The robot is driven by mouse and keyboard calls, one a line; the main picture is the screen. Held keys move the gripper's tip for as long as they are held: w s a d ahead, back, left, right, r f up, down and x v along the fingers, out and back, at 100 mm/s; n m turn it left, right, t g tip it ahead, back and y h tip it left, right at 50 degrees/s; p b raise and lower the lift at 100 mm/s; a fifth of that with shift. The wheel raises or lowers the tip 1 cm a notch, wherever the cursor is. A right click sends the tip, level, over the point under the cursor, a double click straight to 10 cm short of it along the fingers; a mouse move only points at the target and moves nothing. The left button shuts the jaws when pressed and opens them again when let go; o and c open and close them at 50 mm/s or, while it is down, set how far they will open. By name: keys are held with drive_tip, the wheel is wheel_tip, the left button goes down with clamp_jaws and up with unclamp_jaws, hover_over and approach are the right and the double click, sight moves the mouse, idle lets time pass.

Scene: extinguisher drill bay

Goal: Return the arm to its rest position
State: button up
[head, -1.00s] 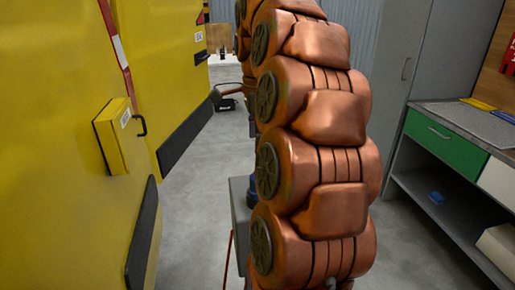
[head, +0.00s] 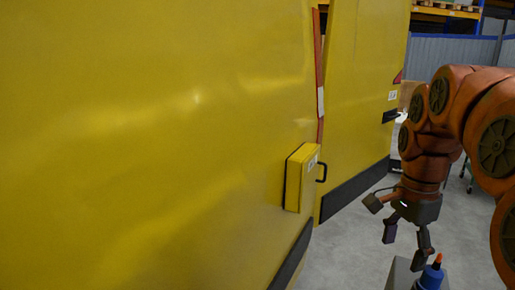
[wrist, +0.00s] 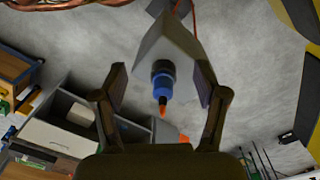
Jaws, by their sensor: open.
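My arm reaches in from the right in the head view. My gripper (head: 406,245) is at its end, pointing down with its fingers apart and nothing between them in that view. A blue bottle with an orange tip (head: 433,276) stands close below and to the right of it, by a grey stand (head: 398,274). In the wrist view my gripper (wrist: 160,84) has its two fingers spread wide. The blue bottle (wrist: 162,86) shows between them in the picture, on the grey stand (wrist: 166,45); no contact is visible. How far the fingers are from it is hard to tell.
A large yellow panel (head: 170,130) with a small yellow box (head: 300,178) and dark handle fills the left of the head view. A second yellow panel (head: 358,90) stands beyond it. Grey floor (head: 345,250) is clear between panel and arm. Shelving (head: 450,14) stands behind.

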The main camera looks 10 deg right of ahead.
drive_tip(key=s+a+f+n+p, duration=0.2)
drive_tip(key=s+a+f+n, duration=0.3)
drive_tip(key=s+a+n, duration=0.3)
drive_tip(key=s+a+f+n+g+p, duration=0.1)
drive_tip(key=s+a+f+n, duration=0.5)
drive_tip(key=s+a+n, duration=0.2)
drive_tip(key=shift+s+a+f+n+p, duration=0.2)
drive_tip(key=shift+s+f+n+p, duration=0.15)
drive_tip(key=shift+n, duration=0.25)
drive_tip(key=shift+c, duration=0.4)
